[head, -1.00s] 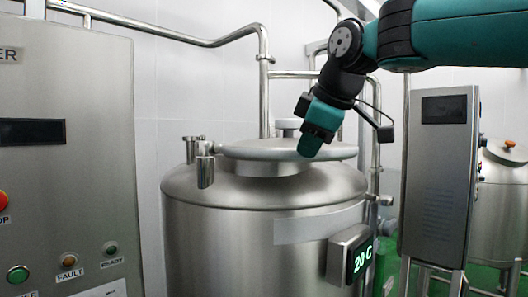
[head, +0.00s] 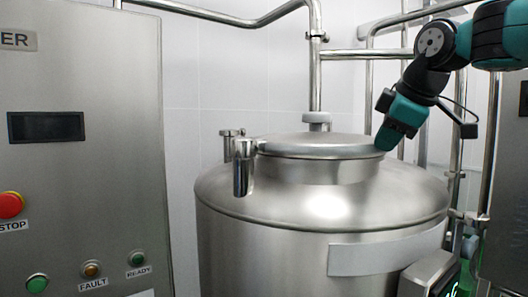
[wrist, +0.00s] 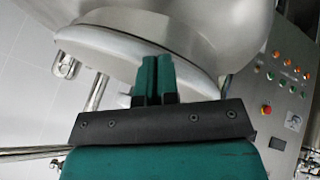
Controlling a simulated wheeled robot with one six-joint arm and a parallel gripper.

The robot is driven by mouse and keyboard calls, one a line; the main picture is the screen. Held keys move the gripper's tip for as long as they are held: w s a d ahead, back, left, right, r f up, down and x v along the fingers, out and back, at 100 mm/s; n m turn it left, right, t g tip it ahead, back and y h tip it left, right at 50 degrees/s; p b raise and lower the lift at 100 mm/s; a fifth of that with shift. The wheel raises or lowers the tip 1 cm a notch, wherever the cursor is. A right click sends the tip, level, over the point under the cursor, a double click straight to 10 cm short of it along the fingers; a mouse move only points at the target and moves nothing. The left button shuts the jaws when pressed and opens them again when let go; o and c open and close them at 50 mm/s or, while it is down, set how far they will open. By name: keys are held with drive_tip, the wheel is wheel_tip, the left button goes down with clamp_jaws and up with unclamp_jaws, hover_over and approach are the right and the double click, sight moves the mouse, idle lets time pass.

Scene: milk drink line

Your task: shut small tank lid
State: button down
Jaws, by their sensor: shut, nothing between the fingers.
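The small steel tank (head: 240,250) stands in the middle of the head view. Its round lid (head: 315,147) lies about level over the neck, with no clear gap beneath it. Short upright posts stand at the lid's left side. My gripper (head: 384,143) is shut and empty, pointing down at the lid's right edge. In the wrist view the two finger pads of my gripper (wrist: 155,75) are together, and the pale lid rim (wrist: 115,47) passes behind them. I cannot tell whether the fingertips touch the lid.
A control cabinet (head: 85,200) with a red stop button (head: 10,205) stands at the left. Steel pipes (head: 315,70) run behind the tank. A display box (head: 428,275) juts from the tank's front right. A dark panel stands at the right edge.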

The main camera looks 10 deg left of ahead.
drive_tip(key=shift+w+f, duration=0.1)
drive_tip(key=shift+w, duration=0.2)
drive_tip(key=shift+d, duration=0.1)
drive_tip(key=shift+d+f, duration=0.15)
drive_tip(key=s+d+r+p, duration=0.3)
drive_tip(key=s+d+r, duration=0.35)
drive_tip(key=r, duration=0.25)
drive_tip(key=s+a+f+m+g+y+b, duration=0.1)
drive_tip(key=s+a+f+b, duration=0.15)
drive_tip(key=f, duration=0.55)
drive_tip(key=s+a+f+m+g+b, duration=0.1)
drive_tip(key=s+a+f+m+b, duration=0.2)
drive_tip(key=f, duration=0.4)
drive_tip(key=s+a+f+g+y+b, duration=0.1)
drive_tip(key=s+a+f+g+b, duration=0.15)
drive_tip(key=s+f, duration=0.4)
drive_tip(key=s+f+m+g+b, duration=0.1)
drive_tip(key=s+f, duration=0.5)
drive_tip(key=f, duration=0.3)
drive_tip(key=s+f+m+g+h+b, duration=0.1)
drive_tip(key=s+f+m+b, duration=0.1)
drive_tip(key=s+f, duration=0.5)
drive_tip(key=x, duration=0.3)
drive_tip(key=shift+d+f, duration=0.2)
drive_tip(key=shift+f, duration=0.15)
